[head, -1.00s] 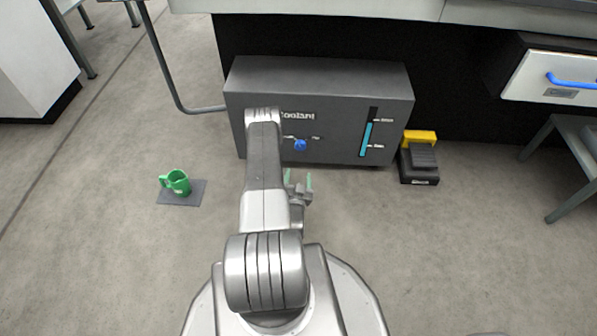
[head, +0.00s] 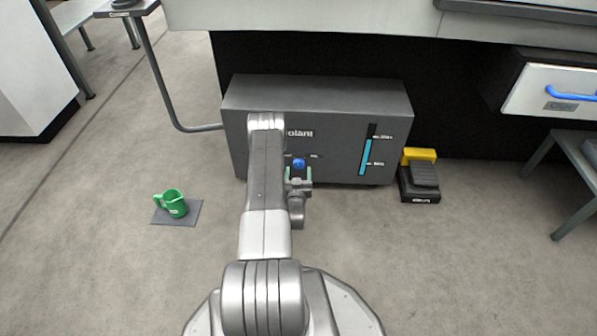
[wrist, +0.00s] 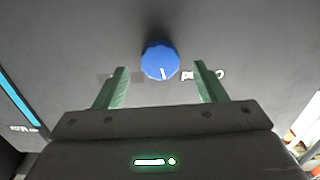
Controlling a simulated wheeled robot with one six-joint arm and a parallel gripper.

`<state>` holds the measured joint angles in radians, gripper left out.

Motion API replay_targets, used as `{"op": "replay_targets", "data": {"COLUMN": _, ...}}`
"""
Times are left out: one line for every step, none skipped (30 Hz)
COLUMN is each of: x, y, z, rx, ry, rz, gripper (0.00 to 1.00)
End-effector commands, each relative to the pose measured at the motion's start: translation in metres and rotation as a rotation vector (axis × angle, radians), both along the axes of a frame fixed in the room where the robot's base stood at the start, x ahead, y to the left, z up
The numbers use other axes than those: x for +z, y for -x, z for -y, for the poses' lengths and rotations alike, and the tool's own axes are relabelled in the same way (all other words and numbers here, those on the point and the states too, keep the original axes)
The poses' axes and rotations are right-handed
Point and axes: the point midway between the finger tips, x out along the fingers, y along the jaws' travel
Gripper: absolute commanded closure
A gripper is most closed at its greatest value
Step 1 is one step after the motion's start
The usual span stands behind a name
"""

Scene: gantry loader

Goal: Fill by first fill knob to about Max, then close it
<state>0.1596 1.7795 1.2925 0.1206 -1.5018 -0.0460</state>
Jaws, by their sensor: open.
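The blue fill knob (head: 299,163) is on the front of the grey coolant tank (head: 330,90). In the wrist view the knob (wrist: 160,60) has a white mark at its lower edge, pointing toward my gripper. My gripper (head: 299,180) is open, its two green fingers spread left and right of the knob, just below it in the picture. My arm hides part of the tank's lettering.
A green jug (head: 172,204) stands on a dark mat on the floor at left. A yellow and black pedal (head: 420,178) sits right of the tank. A drawer with a blue handle (head: 572,96) is at upper right. The floor between is clear.

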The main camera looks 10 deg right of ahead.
Motion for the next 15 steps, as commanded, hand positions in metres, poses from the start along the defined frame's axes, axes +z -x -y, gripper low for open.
{"op": "replay_targets", "data": {"x": -0.001, "y": -0.008, "z": 0.003, "rx": -0.001, "ry": 0.000, "rz": 0.003, "gripper": 0.35}}
{"op": "replay_targets", "data": {"x": -0.001, "y": -0.011, "z": 0.003, "rx": -0.001, "ry": 0.000, "rz": 0.003, "gripper": 0.35}}
{"op": "replay_targets", "data": {"x": -0.002, "y": -0.016, "z": 0.005, "rx": -0.001, "ry": 0.000, "rz": 0.002, "gripper": 0.35}}
{"op": "replay_targets", "data": {"x": -0.001, "y": -0.018, "z": 0.005, "rx": -0.001, "ry": 0.000, "rz": 0.002, "gripper": 0.35}}
{"op": "replay_targets", "data": {"x": -0.001, "y": -0.021, "z": 0.006, "rx": -0.001, "ry": 0.000, "rz": 0.002, "gripper": 0.35}}
{"op": "replay_targets", "data": {"x": -0.001, "y": -0.023, "z": 0.007, "rx": -0.001, "ry": -0.001, "rz": 0.001, "gripper": 0.35}}
{"op": "replay_targets", "data": {"x": -0.001, "y": -0.024, "z": 0.007, "rx": 0.000, "ry": -0.001, "rz": 0.000, "gripper": 0.35}}
{"op": "replay_targets", "data": {"x": -0.001, "y": -0.026, "z": 0.007, "rx": 0.000, "ry": -0.001, "rz": 0.000, "gripper": 0.35}}
{"op": "replay_targets", "data": {"x": 0.000, "y": -0.027, "z": 0.008, "rx": 0.000, "ry": -0.001, "rz": -0.001, "gripper": 0.35}}
{"op": "replay_targets", "data": {"x": 0.000, "y": -0.027, "z": 0.008, "rx": 0.000, "ry": -0.001, "rz": -0.001, "gripper": 0.35}}
{"op": "replay_targets", "data": {"x": 0.000, "y": -0.027, "z": 0.008, "rx": 0.000, "ry": -0.001, "rz": 0.000, "gripper": 0.35}}
{"op": "replay_targets", "data": {"x": 0.000, "y": -0.028, "z": 0.008, "rx": 0.000, "ry": -0.001, "rz": -0.001, "gripper": 0.35}}
{"op": "replay_targets", "data": {"x": 0.000, "y": -0.027, "z": 0.008, "rx": 0.000, "ry": -0.001, "rz": -0.001, "gripper": 0.35}}
{"op": "replay_targets", "data": {"x": 0.000, "y": -0.027, "z": 0.008, "rx": 0.000, "ry": -0.001, "rz": -0.001, "gripper": 0.35}}
{"op": "replay_targets", "data": {"x": 0.000, "y": -0.027, "z": 0.008, "rx": 0.000, "ry": -0.001, "rz": -0.001, "gripper": 0.35}}
